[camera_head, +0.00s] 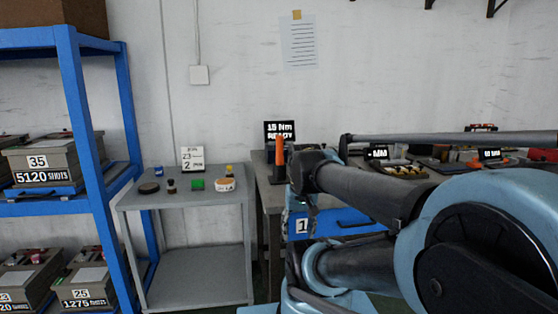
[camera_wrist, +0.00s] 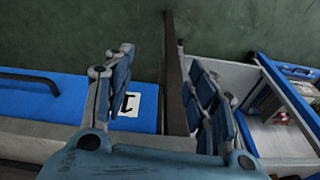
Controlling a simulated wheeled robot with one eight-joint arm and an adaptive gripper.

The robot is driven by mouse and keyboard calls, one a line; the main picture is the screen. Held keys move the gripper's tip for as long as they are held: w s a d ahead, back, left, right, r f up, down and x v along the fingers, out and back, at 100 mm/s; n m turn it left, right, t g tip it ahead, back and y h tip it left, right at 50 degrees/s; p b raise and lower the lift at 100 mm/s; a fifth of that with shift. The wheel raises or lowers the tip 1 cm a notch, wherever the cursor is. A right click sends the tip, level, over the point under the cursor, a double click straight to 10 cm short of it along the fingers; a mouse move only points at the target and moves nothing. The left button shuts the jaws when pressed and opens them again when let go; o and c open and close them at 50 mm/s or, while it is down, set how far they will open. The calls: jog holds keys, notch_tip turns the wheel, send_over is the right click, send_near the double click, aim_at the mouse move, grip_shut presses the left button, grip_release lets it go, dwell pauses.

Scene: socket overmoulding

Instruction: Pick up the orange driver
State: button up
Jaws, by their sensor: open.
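The orange driver (camera_head: 280,150) stands upright at the left end of the workbench, in front of a small dark display reading "15 Nm READY". Its lower end sits at a dark holder, partly hard to make out. The driver does not show in the wrist view. My gripper (camera_wrist: 160,75) is open in the wrist view, its two blue-grey fingers wide apart with nothing between them. It is over the area by the blue drawer front (camera_wrist: 70,100) marked 1, apart from the driver. My arm hides part of the bench in the head view.
A grey cart (camera_head: 200,201) with small parts and a "23" card stands left of the bench. A blue shelf (camera_head: 72,80) with labelled bins is at far left. A small orange-handled item (camera_head: 475,163) and trays lie farther right on the bench. Green floor shows below my gripper.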

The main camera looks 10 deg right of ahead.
jog(key=w+r+m+g, duration=0.1)
jog(key=w+r+m, duration=0.8)
jog(key=w+r, duration=0.9)
notch_tip(320, 180, up, 14)
jog(key=m+g, duration=0.1)
jog(key=m, duration=0.9)
send_over(280, 151)
jog(key=w, duration=0.1)
jog(key=f, duration=1.6)
jog(key=shift+w+d+f, duration=0.1)
jog(key=shift+w+f, duration=0.2)
jog(key=shift+f, duration=0.05)
jog(key=shift+c, duration=0.3)
grip_shut()
